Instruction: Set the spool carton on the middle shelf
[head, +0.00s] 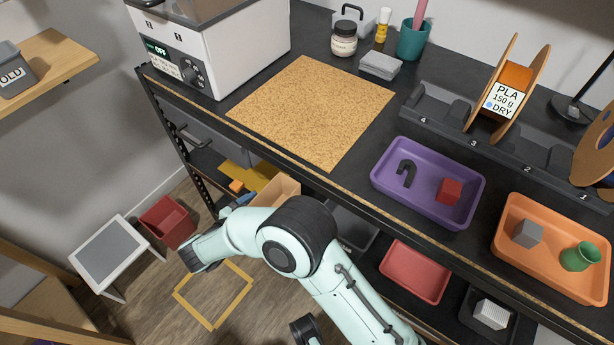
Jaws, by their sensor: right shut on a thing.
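An open-topped brown cardboard carton (277,190), which I take for the spool carton, shows just under the front edge of the workbench, left of centre. My right arm lies in front of it and hides its lower part. The shelves (205,160) under the bench show in part behind the carton. My left gripper is not in view.
The bench top holds a cork mat (310,110), a printer (215,45), a purple tray (428,180), an orange tray (550,245) and a spool rack (440,108). Below are a red tray (415,270), a red bin (168,222), a stool (108,255) and a yellow floor square (238,308).

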